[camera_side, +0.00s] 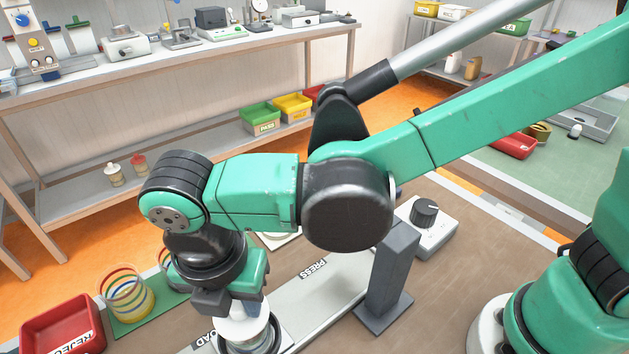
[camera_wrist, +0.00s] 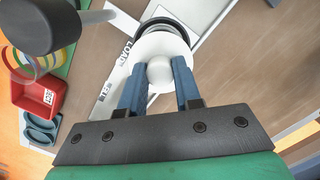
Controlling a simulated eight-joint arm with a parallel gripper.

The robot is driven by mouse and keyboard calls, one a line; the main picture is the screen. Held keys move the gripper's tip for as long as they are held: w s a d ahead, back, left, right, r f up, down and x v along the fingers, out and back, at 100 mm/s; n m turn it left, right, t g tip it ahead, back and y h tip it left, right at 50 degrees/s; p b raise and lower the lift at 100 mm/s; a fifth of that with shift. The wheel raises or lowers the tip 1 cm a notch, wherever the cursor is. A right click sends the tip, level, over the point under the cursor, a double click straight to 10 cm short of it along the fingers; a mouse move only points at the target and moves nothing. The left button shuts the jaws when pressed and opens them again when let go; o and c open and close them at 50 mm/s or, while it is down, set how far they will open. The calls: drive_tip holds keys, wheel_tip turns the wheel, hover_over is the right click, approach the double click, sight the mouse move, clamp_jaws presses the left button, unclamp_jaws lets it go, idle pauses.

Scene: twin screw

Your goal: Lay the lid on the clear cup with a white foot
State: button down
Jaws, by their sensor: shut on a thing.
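My gripper (camera_wrist: 160,72) is shut on the round knob of the white lid (camera_wrist: 160,47), with one blue finger on each side of it. In the side view the lid (camera_side: 229,327) is partly hidden by my gripper (camera_side: 240,303), which points down. Right under the lid is a round, clear-looking rim with a dark ring (camera_side: 277,337) around it, at the LOAD end of a pale strip. The cup there is mostly hidden, and its foot does not show. I cannot tell whether the lid touches the rim.
Clear cups with coloured bands (camera_side: 127,295) stand on a green mat (camera_side: 170,308) at left. A red REJECT bin (camera_side: 62,325) is at the far left. A grey post (camera_side: 388,275) and a dial box (camera_side: 428,228) stand right of the pale PRESS strip (camera_side: 325,290).

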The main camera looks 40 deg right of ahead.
drive_tip(key=c, duration=0.5)
unclamp_jaws()
drive_tip(key=shift+c, duration=0.2)
drive_tip(key=shift+o, duration=0.3)
drive_tip(key=o, duration=0.5)
drive_tip(key=shift+r, duration=0.1)
drive_tip(key=shift+r, duration=3.45)
drive_tip(key=shift+f, duration=0.1)
